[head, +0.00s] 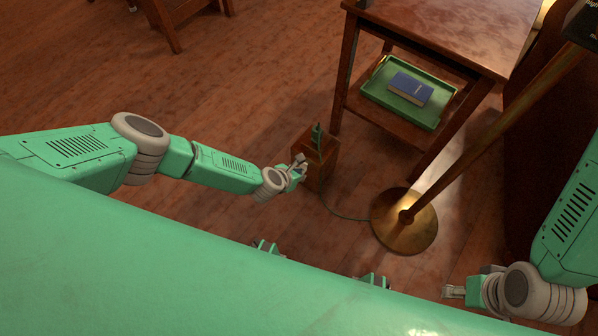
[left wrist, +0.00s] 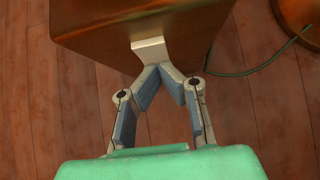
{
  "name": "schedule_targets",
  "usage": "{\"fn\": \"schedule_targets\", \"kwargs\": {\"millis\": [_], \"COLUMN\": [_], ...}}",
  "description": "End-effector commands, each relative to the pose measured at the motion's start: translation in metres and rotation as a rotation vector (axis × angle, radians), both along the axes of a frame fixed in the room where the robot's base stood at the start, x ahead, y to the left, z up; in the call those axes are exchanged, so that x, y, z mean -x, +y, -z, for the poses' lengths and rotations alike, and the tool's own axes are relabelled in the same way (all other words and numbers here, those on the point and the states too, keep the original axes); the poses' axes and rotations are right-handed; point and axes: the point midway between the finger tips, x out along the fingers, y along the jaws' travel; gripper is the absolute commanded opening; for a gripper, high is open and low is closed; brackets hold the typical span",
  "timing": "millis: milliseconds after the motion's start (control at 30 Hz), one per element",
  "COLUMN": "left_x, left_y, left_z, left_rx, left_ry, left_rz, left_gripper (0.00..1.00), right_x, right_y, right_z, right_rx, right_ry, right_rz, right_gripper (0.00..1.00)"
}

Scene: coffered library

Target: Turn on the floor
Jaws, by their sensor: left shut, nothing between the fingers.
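A floor lamp with a round brass base (head: 404,220) and a slanting brass pole (head: 490,135) stands at the right; its top is out of view. A cord (head: 345,215) runs from the base to a small wooden box (head: 318,168) on the floor. A green upright piece (head: 317,137) is on the box top. My left gripper (head: 300,160) is shut and empty, close beside the box.
A wooden side table (head: 440,25) stands behind the box and lamp. Its lower shelf holds a green tray (head: 440,112) with a blue book (head: 410,88). Chair legs (head: 168,30) are at the top left. The wooden floor (head: 240,80) left of the box is clear.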

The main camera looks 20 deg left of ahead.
Motion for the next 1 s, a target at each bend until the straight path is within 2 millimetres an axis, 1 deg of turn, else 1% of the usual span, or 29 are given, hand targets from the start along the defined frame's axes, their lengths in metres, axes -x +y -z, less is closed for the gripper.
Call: {"fn": "schedule_targets", "kwargs": {"millis": [167, 433, 800, 1000], "left_x": [-0.003, -0.003, -0.004, -0.004], "left_y": [-0.001, 0.0, -0.001, -0.001], "left_z": [0.001, 0.0, -0.015, -0.016], "left_rx": [0.0, 0.0, 0.0, 0.0], "left_ry": [-0.001, -0.001, -0.003, -0.003], "left_rz": [-0.001, -0.001, 0.001, 0.0], "left_gripper": [0.0, 0.0, 0.0, 0.0], "right_x": [0.0, 0.0, 0.0, 0.0], "right_y": [0.0, 0.0, 0.0, 0.0], "right_z": [0.0, -0.001, -0.01, -0.009], "right_rx": [0.0, 0.0, 0.0, 0.0], "right_ry": [0.0, 0.0, 0.0, 0.0], "right_rz": [0.0, 0.0, 0.0, 0.0], "right_gripper": [0.4, 0.4, 0.4, 0.4]}}
